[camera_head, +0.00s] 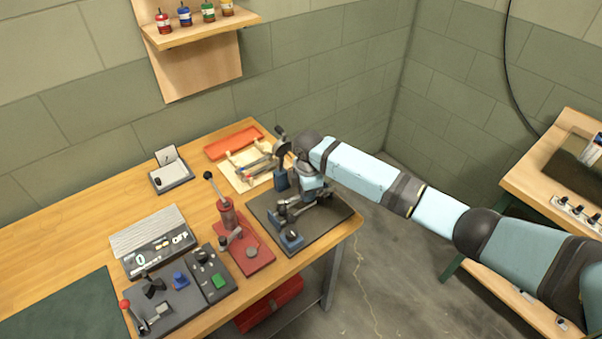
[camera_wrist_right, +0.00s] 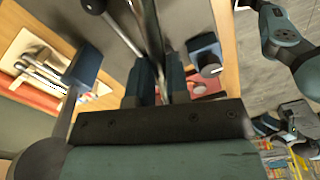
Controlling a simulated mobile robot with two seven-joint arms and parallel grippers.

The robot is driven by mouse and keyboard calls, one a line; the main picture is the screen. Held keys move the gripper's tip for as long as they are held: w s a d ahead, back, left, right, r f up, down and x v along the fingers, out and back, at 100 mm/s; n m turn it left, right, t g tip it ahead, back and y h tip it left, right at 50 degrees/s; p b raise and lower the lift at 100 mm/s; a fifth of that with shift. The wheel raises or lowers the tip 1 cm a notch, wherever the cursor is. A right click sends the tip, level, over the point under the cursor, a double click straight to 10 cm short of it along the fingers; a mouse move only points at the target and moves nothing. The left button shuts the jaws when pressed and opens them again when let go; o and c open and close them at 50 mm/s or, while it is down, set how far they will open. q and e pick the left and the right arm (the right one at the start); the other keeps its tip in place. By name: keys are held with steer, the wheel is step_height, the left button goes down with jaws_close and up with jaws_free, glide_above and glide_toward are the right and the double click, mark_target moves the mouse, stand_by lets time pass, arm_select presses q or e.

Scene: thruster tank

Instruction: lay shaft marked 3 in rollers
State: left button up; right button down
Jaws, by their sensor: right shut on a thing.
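My right gripper (camera_wrist_right: 158,82) is shut on a metal shaft (camera_wrist_right: 147,30), which runs up the wrist view between its fingers. In the head view my right arm reaches in from the right, with the hand low over the dark plate (camera_head: 335,213). Blue roller blocks stand on this plate, one at the front (camera_head: 291,240) and one at the back (camera_head: 281,180). In the wrist view blocks show left (camera_wrist_right: 86,63) and right (camera_wrist_right: 204,50) of the fingers. I cannot tell whether the shaft touches the rollers. Its number is not readable. My left gripper is not in view.
A cream rack (camera_head: 241,180) with shafts lies behind the plate, near an orange tray (camera_head: 233,142). A red press (camera_head: 246,250) stands left of the plate. A grey panel (camera_head: 180,301) with a red-knobbed lever is at the front left.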

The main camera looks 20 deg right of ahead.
steer(key=w+r+n, duration=0.2)
steer(key=w+n, duration=0.2)
steer(key=f+b, duration=0.1)
steer(key=f, duration=0.1)
steer(key=f+b, duration=0.1)
steer(key=b, duration=0.1)
steer(key=f+b, duration=0.2)
steer(key=shift+s+a+f, duration=0.15)
steer(key=shift+a+f, duration=0.1)
steer(key=shift+f, duration=0.5)
steer(key=shift+f+b, duration=0.6)
steer(key=shift+f, duration=0.35)
steer(key=c, duration=1)
jaws_free()
